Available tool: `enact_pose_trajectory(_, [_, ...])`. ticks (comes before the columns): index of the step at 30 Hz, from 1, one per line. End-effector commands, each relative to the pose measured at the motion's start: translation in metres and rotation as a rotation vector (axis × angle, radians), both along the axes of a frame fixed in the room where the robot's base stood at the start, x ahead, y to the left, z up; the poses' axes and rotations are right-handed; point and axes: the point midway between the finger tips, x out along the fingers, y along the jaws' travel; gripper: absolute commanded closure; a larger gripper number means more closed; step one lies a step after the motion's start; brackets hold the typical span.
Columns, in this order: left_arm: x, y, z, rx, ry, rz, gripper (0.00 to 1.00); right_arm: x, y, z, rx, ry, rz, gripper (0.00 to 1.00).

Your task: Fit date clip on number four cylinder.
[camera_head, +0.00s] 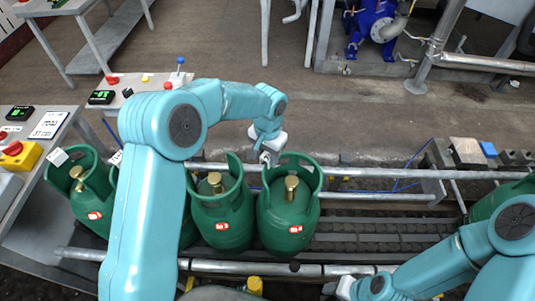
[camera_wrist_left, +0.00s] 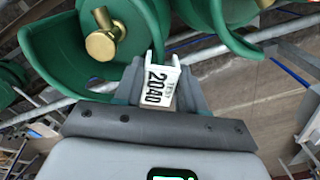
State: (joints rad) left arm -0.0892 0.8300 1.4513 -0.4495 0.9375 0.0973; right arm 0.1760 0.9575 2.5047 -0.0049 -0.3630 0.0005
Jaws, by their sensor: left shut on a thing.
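My left gripper (camera_head: 266,156) is shut on a white date clip printed "2040" (camera_wrist_left: 158,84). It holds the clip at the collar rim of a green cylinder (camera_head: 288,215) with a brass valve, the rightmost of the near group. In the left wrist view this collar (camera_wrist_left: 60,50) and valve (camera_wrist_left: 102,42) are just beyond the clip. I cannot tell whether the clip touches the rim. Another green cylinder (camera_head: 222,215) stands upright to its left. The end of my right arm (camera_head: 345,288) is low in the head view, its fingers unclear. I cannot read cylinder numbers.
A green cylinder (camera_head: 90,195) at the left has a white tag (camera_head: 57,157) on its collar. My left arm hides part of the row. Conveyor rails (camera_head: 370,198) run across. The rollers (camera_head: 370,232) are bare right of the group, up to another cylinder (camera_head: 495,200).

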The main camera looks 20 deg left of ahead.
Motion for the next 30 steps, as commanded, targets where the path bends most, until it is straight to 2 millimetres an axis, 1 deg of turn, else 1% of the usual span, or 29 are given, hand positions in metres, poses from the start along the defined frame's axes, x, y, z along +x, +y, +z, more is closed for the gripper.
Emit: enact_pose_trajectory(30, [0.000, 0.000, -0.027, 0.000, 0.001, 0.000, 0.89, 0.000, 0.000, -0.021, 0.000, 0.000, 0.000, 0.57])
